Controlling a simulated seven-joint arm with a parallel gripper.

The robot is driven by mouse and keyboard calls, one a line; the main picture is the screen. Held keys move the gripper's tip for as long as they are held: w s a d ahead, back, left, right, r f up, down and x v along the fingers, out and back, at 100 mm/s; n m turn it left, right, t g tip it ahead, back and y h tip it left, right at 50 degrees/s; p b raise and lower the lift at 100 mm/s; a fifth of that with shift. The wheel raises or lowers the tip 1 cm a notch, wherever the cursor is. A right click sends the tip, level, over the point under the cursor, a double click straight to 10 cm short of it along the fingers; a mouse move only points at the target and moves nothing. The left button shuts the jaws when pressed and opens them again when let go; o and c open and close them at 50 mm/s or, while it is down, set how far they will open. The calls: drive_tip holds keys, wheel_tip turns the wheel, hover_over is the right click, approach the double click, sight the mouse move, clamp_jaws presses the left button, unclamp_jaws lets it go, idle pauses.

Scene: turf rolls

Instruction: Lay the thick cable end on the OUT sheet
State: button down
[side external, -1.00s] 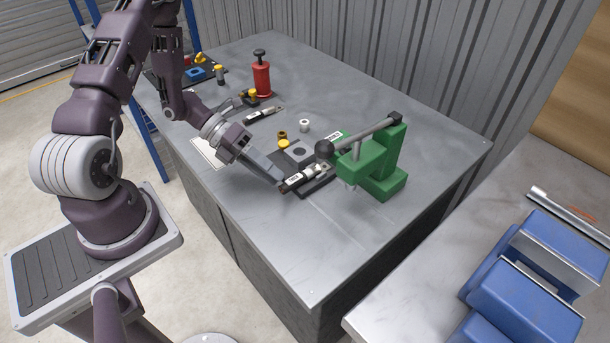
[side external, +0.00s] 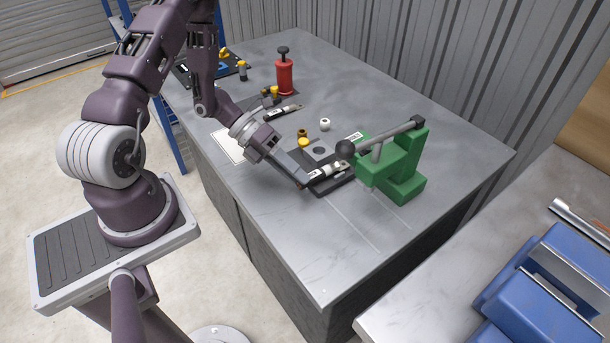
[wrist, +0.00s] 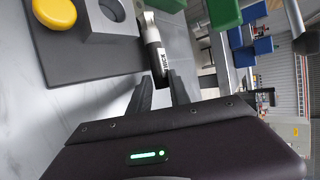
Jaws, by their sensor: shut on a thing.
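The thick cable end (side external: 316,173) is a short black piece with a white label and a metal lug at its right end. In the wrist view its label (wrist: 166,55) reads THICK. My gripper (side external: 303,184) is shut on its black end; in the wrist view the fingers (wrist: 160,85) close around it. The lug points toward the green press (side external: 400,185); I cannot tell whether it touches the press.
A grey plate (side external: 316,157) with a holed block and a yellow disc (side external: 304,142) lies beside the cable end. The table's front right is clear.

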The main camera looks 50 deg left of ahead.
drive_tip(key=w+r+n+t+y, duration=0.1)
drive_tip(key=w+r, duration=0.2)
drive_tip(key=r, duration=1.3)
drive_tip(key=w+r+n+t+y, duration=0.15)
drive_tip(key=w+r, duration=0.25)
drive_tip(key=r, duration=1.2)
drive_tip(key=s+d+f+m+g+h, duration=0.3)
drive_tip(key=s+f+m+g, duration=0.55)
drive_tip(key=m+g, duration=0.3)
drive_tip(key=s+a+f+m+g+y, duration=0.2)
drive_tip(key=s+a+m+g+y, duration=0.45)
drive_tip(key=m+y, duration=0.5)
drive_tip(key=w+a+r+m+t+y, duration=0.15)
drive_tip(key=a+m+t+y, duration=0.25)
drive_tip(key=a+m+y, duration=0.75)
drive_tip(key=w+a+r+m+t+h, duration=0.1)
drive_tip(key=w+a+r+m+t, duration=0.2)
drive_tip(key=w+r+m+t, duration=0.7)
drive_tip(key=s+f+m, duration=0.1)
drive_tip(key=f, duration=1)
drive_tip(key=s+f+m, duration=0.1)
drive_tip(key=f, duration=1)
drive_tip(key=s+f+m, duration=0.1)
drive_tip(key=f, duration=1)
drive_tip(key=shift+t, duration=0.25)
